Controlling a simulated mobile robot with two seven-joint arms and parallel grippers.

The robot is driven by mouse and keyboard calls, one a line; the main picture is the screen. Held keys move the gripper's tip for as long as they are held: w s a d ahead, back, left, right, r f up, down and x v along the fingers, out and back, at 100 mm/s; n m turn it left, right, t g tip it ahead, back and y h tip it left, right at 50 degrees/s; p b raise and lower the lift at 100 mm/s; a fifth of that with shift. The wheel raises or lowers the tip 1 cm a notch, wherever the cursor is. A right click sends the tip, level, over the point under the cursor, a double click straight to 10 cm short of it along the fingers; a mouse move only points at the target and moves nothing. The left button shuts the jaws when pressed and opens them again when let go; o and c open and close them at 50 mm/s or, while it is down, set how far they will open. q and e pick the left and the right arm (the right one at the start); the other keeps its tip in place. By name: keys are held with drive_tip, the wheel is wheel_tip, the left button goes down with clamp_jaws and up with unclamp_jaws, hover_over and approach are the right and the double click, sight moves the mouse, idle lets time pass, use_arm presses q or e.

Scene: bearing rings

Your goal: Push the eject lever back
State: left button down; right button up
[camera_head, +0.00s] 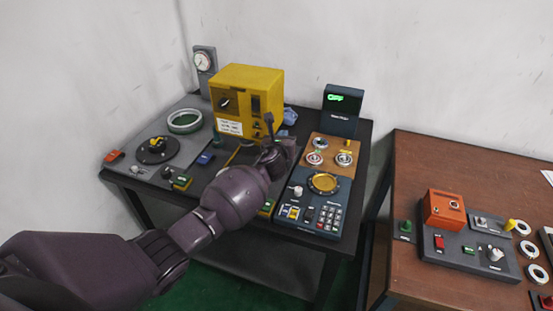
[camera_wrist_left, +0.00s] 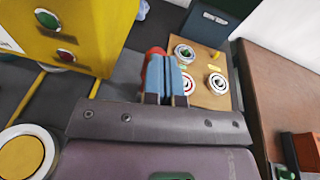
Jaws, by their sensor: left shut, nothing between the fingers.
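My left gripper (camera_head: 279,152) is over the dark table, in front of the right side of the yellow box (camera_head: 247,88). In the left wrist view its blue fingertips (camera_wrist_left: 166,80) are together with nothing between them. A thin dark upright post (camera_head: 268,124), which may be the eject lever, stands close by the gripper in front of the box. In the left wrist view a red rounded part (camera_wrist_left: 153,56) shows just behind the fingers, mostly hidden by them. I cannot tell whether it belongs to the lever or whether the fingers touch it. My right gripper is not in view.
A brown table (camera_head: 415,165) stands right, beyond a gap.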

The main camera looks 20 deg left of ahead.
use_arm(q)
drive_tip(key=shift+w+r, duration=0.15)
drive_tip(key=shift+w, duration=0.65)
drive_tip(key=shift+w+r, duration=0.15)
drive_tip(key=shift+w, duration=0.6)
drive_tip(key=shift+w+b, duration=0.35)
drive_tip(key=shift+r, duration=0.2)
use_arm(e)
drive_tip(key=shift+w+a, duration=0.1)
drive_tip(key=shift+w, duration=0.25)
use_arm(q)
drive_tip(key=shift+w+r, duration=0.1)
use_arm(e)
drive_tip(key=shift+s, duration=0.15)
